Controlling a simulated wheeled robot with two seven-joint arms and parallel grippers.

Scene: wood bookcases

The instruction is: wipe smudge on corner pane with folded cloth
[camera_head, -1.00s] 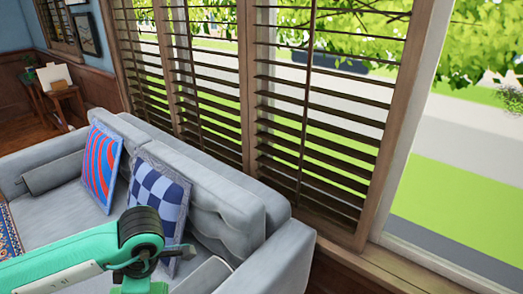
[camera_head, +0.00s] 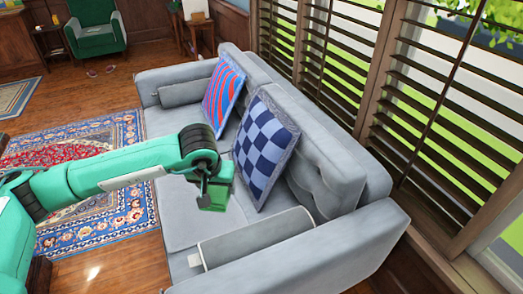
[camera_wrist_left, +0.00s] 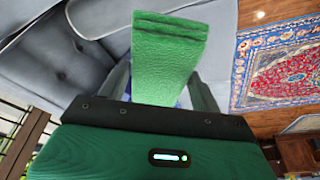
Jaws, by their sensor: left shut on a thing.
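The folded cloth (camera_wrist_left: 168,52) is green and textured, with its layers stacked at the far edge. My left gripper (camera_wrist_left: 160,88) is shut on it, one finger on each side, and the cloth sticks out past the fingers. In the head view my left gripper (camera_head: 215,195) hangs in front of the sofa's checked cushion; I cannot clearly tell the cloth from the green gripper there. Window panes show behind brown slatted blinds at the right, with a strip of uncovered pane (camera_head: 508,254) at the lower right edge. I see no smudge. My right gripper is out of view.
A grey sofa (camera_head: 340,245) stands between my left arm and the windows, with a red-blue cushion (camera_head: 223,96) and a checked cushion (camera_head: 265,145). A patterned rug (camera_head: 115,130) lies on the wood floor at left. A green armchair (camera_head: 97,32) stands far back.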

